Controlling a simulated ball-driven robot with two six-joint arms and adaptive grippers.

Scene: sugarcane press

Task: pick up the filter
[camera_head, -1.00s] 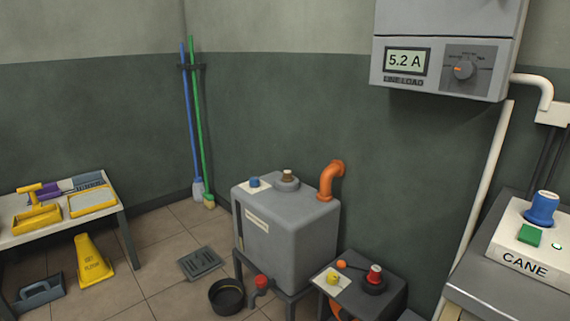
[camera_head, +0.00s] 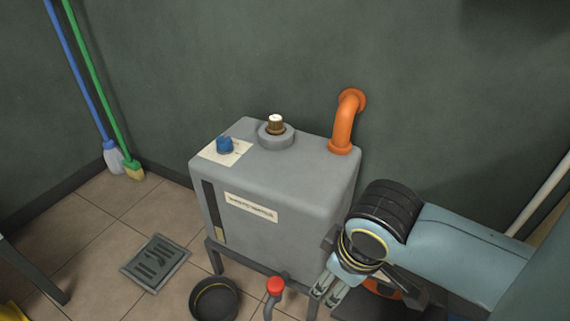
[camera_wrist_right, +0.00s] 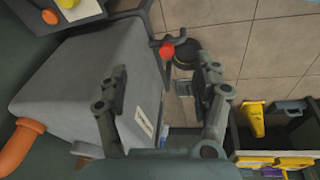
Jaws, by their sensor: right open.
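A small brown cylinder with a pale top (camera_head: 276,124), which may be the filter, stands upright in a round grey collar (camera_head: 277,141) on the grey tank (camera_head: 270,180). A blue knob (camera_head: 225,145) sits on a pale plate on the tank's top left. My right gripper (camera_head: 322,290) is at the tank's lower right front, below its top and apart from the cylinder. In the wrist view its fingers (camera_wrist_right: 165,85) are spread with nothing between them, and the tank (camera_wrist_right: 75,80) is at the left. My left gripper is out of view.
An orange pipe (camera_head: 344,122) rises from the tank's back right. A red-topped spout (camera_head: 275,286) stands at its front, with a black pan (camera_head: 215,300) on the floor. A blue and a green broom lean at the far left. The space above the tank is clear.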

